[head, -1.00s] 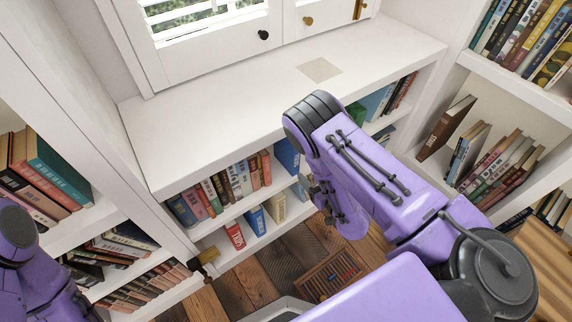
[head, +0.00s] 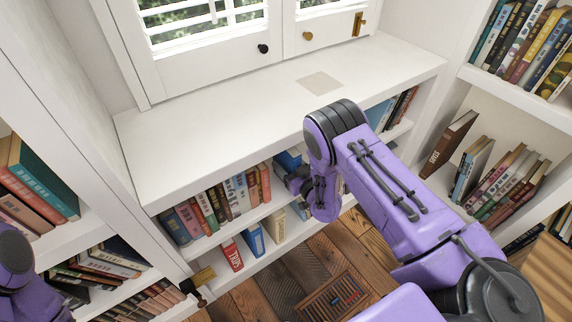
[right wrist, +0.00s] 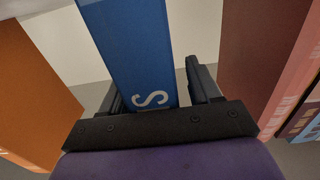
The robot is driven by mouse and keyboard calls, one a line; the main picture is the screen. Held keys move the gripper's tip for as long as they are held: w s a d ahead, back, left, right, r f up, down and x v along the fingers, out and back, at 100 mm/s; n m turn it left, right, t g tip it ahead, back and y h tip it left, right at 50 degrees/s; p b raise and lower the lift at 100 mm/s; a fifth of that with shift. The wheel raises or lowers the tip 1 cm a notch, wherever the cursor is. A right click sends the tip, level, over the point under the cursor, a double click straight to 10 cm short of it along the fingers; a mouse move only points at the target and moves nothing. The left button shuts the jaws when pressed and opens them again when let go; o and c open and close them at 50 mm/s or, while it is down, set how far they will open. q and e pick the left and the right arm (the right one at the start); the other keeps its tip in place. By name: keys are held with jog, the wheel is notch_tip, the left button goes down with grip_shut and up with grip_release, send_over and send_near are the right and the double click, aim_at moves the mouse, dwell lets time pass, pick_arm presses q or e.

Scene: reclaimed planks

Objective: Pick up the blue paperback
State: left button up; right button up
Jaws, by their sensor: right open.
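The blue paperback (head: 289,160) stands upright among books on the upper shelf under the white counter. In the right wrist view its blue spine (right wrist: 130,45) fills the middle, with a white letter S near its lower end. My right gripper (right wrist: 158,92) is open, with one finger on each side of the book; a gap shows beside the right finger. In the head view the right gripper (head: 294,180) is at the shelf front, partly hidden by my wrist. My left arm shows at the left edge; its gripper is out of view.
An orange book (right wrist: 35,95) and a brownish-red book (right wrist: 262,55) stand on either side, with gaps. The white counter (head: 220,125) overhangs the shelf. A lower shelf holds a red book (head: 231,254) and another blue book (head: 254,239). A brown slatted grate (head: 335,298) lies on the floor.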

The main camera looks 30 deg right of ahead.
grip_shut()
